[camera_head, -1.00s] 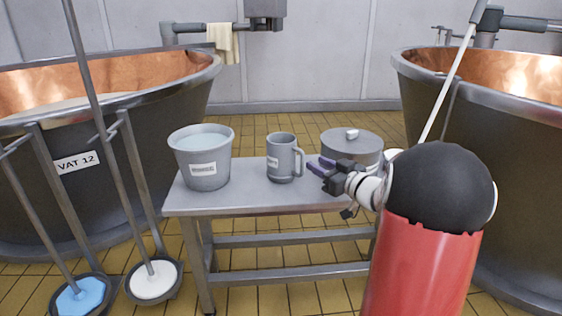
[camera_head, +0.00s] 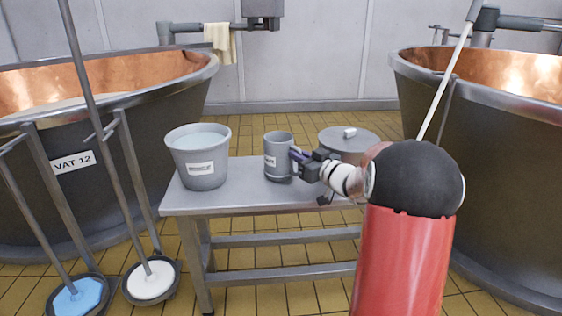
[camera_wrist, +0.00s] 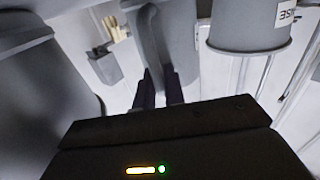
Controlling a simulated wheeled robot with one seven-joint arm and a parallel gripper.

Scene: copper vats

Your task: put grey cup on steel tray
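The grey cup (camera_head: 276,160) is a mug with a label. It stands upright on the metal table, its handle toward my gripper (camera_head: 294,156). My purple-tipped fingers are at the handle side of the cup. In the wrist view, the cup (camera_wrist: 182,40) shows above my gripper (camera_wrist: 159,82). Its curved handle (camera_wrist: 152,35) runs down between my two fingers, which stand a little apart; firm contact on the handle cannot be made out. I can make out no separate steel tray in either view.
A grey bucket (camera_head: 198,160) of pale liquid stands left of the cup on the table (camera_head: 245,198). A lidded pot (camera_head: 346,143) stands to the right, close behind my gripper. Copper vats flank the table at left (camera_head: 110,95) and right (camera_head: 490,100). Long-handled tools stand at the left.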

